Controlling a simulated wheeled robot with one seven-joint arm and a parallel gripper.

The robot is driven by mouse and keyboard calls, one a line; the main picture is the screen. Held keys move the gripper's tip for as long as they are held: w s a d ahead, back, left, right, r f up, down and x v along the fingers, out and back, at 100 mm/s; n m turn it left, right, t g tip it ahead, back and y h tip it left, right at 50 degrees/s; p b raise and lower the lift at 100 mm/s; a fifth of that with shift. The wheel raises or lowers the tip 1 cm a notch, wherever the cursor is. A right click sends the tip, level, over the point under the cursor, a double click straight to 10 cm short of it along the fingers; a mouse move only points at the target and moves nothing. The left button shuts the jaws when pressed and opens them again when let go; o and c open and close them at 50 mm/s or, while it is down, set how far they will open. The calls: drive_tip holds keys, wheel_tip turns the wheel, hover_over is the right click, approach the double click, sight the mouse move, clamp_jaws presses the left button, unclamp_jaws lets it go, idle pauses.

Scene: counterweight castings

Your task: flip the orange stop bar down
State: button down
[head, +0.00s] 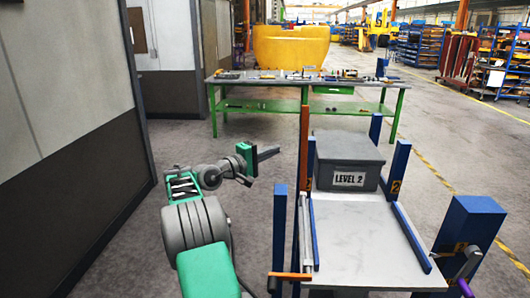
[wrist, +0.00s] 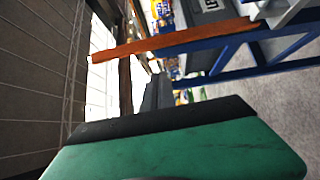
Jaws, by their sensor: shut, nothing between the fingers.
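An upright orange bar (head: 304,145) stands at the left side of a blue-framed platform, beside a grey box. It also shows in the wrist view (wrist: 170,40), lying across the upper part of the turned picture. A second, short orange bar (head: 290,276) lies level at the platform's near left corner. I cannot tell for sure which is the stop bar; the upright one fits a raised bar. My gripper (head: 274,153) is shut and empty, left of the upright bar and seemingly apart from it. Its dark fingers also show in the wrist view (wrist: 158,92).
The grey box (head: 350,162) labelled "LEVEL 2" sits on the platform's far end; the near plate (head: 360,240) is bare. Blue posts and rails edge the platform. A blue post with a purple handle (head: 465,288) stands right. A green workbench (head: 260,105) stands behind.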

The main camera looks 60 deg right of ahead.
drive_tip(key=s+d+p, duration=0.1)
drive_tip(key=s+d, duration=0.3)
drive_tip(key=d, duration=0.1)
drive_tip(key=shift+s+r+p, duration=0.15)
drive_tip(key=shift+s+p, duration=0.2)
drive_tip(key=shift+d, duration=0.15)
